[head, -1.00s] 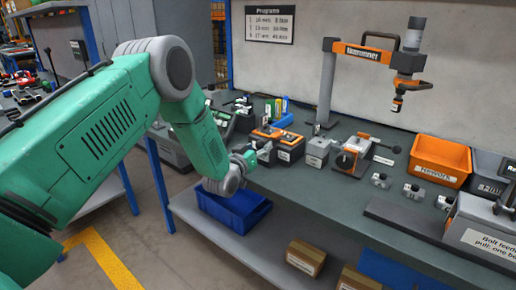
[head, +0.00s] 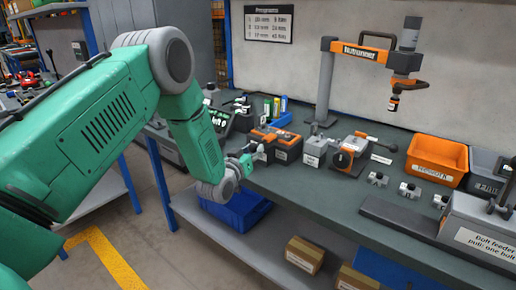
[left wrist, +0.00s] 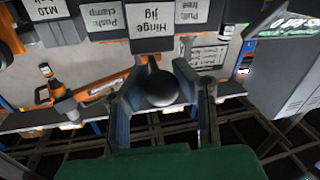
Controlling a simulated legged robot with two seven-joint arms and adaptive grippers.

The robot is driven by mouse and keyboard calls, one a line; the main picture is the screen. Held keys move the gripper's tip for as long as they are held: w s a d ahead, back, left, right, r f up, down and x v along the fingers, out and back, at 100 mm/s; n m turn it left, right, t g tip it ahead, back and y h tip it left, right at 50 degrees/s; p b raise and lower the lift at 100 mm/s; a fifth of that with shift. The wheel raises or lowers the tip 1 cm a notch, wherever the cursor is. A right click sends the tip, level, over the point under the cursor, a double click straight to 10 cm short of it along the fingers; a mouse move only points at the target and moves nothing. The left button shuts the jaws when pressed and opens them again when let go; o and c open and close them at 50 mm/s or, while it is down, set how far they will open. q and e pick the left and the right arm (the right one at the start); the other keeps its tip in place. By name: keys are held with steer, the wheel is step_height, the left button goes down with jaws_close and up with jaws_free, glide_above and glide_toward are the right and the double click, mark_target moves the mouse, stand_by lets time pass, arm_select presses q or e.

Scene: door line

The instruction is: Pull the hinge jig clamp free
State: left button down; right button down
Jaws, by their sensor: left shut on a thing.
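The hinge jig shows in the left wrist view as a dark block with an upside-down "Hinge jig" label (left wrist: 142,18), between "Push: clamp" (left wrist: 102,22) and "Pull: free" (left wrist: 188,14) labels. A dark round knob (left wrist: 162,90) sticks out from it. My left gripper (left wrist: 160,78) has its two fingers on either side of this knob and is shut on it. The knob is too small to make out there. My right gripper is not in view.
The bench (head: 300,185) also carries a grey block (head: 315,148), a lever fixture (head: 348,155), small metal parts, an orange bin (head: 437,160) and a bolt feeder (head: 480,225). A nutrunner (head: 405,60) stands behind. A blue crate (head: 240,212) sits on the lower shelf.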

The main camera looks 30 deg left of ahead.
arm_select(q)
steer(key=c, duration=1.2)
jaws_free()
steer(key=shift+r, duration=0.1)
steer(key=shift+s+a, duration=0.15)
steer(key=shift+s, duration=0.05)
steer(key=shift+s, duration=0.25)
steer(key=s, duration=0.3)
steer(key=s+d, duration=0.1)
steer(key=s, duration=0.7)
steer(key=shift+s+d, duration=0.15)
steer(key=shift+s, duration=0.05)
